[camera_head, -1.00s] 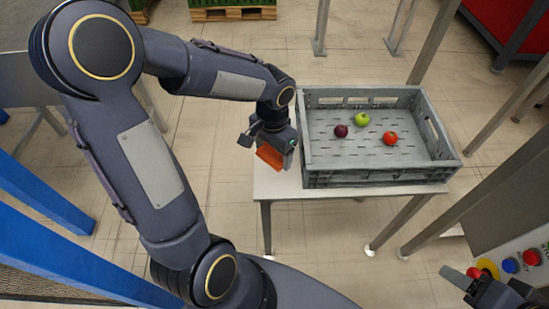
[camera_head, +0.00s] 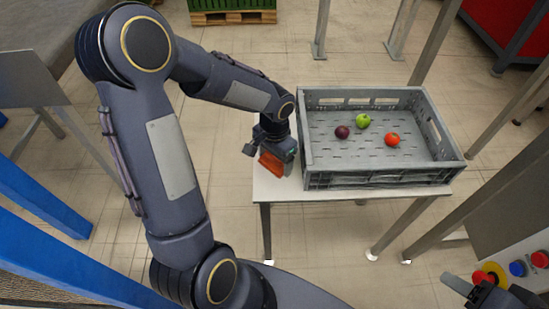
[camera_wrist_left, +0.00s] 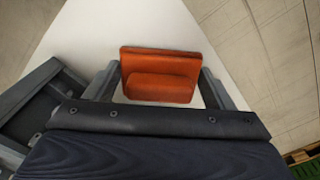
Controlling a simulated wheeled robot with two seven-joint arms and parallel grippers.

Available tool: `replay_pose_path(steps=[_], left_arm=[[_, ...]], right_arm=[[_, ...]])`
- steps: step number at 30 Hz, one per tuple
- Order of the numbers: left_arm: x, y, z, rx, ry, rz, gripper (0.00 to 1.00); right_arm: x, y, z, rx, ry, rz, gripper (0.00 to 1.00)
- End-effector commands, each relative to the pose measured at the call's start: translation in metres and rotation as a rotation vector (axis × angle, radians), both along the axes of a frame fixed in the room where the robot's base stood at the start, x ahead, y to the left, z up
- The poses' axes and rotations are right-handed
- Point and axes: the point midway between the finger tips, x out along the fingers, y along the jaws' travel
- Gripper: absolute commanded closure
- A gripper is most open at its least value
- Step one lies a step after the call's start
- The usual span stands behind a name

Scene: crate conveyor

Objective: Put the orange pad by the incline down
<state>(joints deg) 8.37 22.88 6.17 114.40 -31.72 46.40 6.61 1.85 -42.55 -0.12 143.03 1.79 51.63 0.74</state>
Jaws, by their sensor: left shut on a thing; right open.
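The orange pad (camera_head: 271,164) is in my left gripper (camera_head: 270,158), over the left end of the small white table (camera_head: 281,189), left of the grey crate. In the left wrist view the pad (camera_wrist_left: 160,62) sits between the two fingers of the left gripper (camera_wrist_left: 161,85), with the white table top (camera_wrist_left: 130,25) behind it. I cannot tell if the pad touches the table. My right gripper (camera_head: 470,288) is only partly visible at the lower right and is open, with nothing seen in it. I cannot make out an incline for certain.
The grey crate (camera_head: 379,179) stands on the table, close to the right of my left gripper. It holds a dark plum-coloured fruit (camera_head: 342,132), a green apple (camera_head: 362,121) and a red fruit (camera_head: 392,139). A button panel (camera_head: 517,268) is at the lower right.

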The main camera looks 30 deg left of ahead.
Motion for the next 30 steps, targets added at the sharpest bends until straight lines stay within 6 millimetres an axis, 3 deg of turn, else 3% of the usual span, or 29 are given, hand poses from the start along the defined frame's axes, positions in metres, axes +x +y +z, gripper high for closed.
replay_pose_path(steps=[10,11,16,24,30], left_arm=[[-0.002,0.000,-0.013,-0.002,0.006,0.001,0.48],[-0.002,0.000,-0.014,-0.002,0.007,0.001,0.22],[-0.003,0.000,-0.015,-0.002,0.008,0.003,0.02],[-0.003,-0.001,-0.013,-0.004,0.007,0.007,0.02],[-0.002,-0.001,0.013,-0.004,0.003,0.005,0.02]], right_arm=[[0.000,0.000,-0.008,0.000,0.000,0.000,0.42],[0.000,0.000,-0.009,0.000,0.000,0.000,0.42],[0.000,0.000,-0.010,0.000,0.000,0.000,0.42],[0.000,0.000,-0.008,0.000,0.000,0.000,0.42],[0.000,0.000,0.006,0.000,0.000,0.000,0.42]])
